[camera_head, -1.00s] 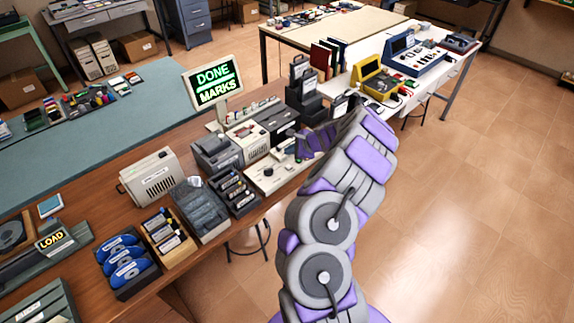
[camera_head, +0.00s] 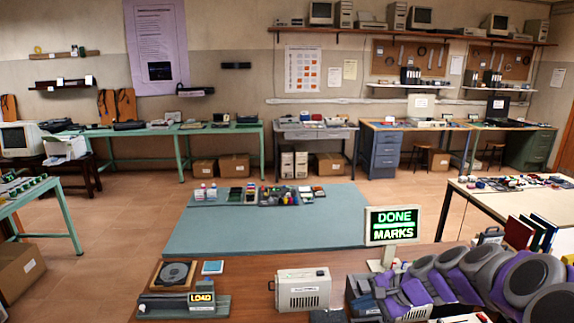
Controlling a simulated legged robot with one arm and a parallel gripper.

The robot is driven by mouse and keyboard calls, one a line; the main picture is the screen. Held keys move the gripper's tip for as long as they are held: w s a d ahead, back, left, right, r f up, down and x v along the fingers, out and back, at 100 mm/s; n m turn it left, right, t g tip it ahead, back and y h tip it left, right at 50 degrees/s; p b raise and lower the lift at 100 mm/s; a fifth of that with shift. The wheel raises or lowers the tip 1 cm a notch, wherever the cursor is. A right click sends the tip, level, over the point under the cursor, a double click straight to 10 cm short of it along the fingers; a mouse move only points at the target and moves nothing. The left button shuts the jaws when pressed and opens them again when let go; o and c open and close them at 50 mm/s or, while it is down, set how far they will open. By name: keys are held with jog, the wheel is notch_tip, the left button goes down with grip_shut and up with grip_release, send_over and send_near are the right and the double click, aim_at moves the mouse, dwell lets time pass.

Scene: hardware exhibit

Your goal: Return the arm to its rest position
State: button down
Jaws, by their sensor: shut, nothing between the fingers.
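My arm (camera_head: 480,272), in grey and purple segments, reaches in from the right edge of the head view along the lower right. It lies over the right part of the wooden bench (camera_head: 240,262). My gripper (camera_head: 388,286) is at its left end, low over the bench, just below the lit "DONE MARKS" sign (camera_head: 392,225) and right of a beige box device (camera_head: 302,289). It is shut and empty. The fingertips are small and partly mixed with the equipment behind them. The arm hides much of the equipment on the right of the bench.
A lit "LOAD" sign (camera_head: 201,298) and a round dial plate (camera_head: 174,273) are on the bench's left. A teal table (camera_head: 265,232) stands behind it. A pale table (camera_head: 470,201) with folders is at right. Open floor (camera_head: 110,240) shows at left.

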jog(key=s+a+r+n+g+h, duration=0.15)
jog(key=s+a+n, duration=0.3)
jog(key=s, duration=0.45)
jog(key=s+a+r+n+g+h, duration=0.1)
jog(key=s+a+r+n+g, duration=0.2)
jog(key=s+a, duration=0.35)
jog(key=s+d+f+n+g+h, duration=0.1)
jog(key=s+d+n+h, duration=0.1)
jog(key=s, duration=0.9)
jog(key=s+d+f+n+g+h, duration=0.1)
jog(key=s+d+n+h, duration=0.1)
jog(key=s, duration=0.9)
jog(key=shift+s+d+h, duration=0.4)
jog(key=shift+d+h, duration=0.15)
jog(key=shift+d, duration=0.6)
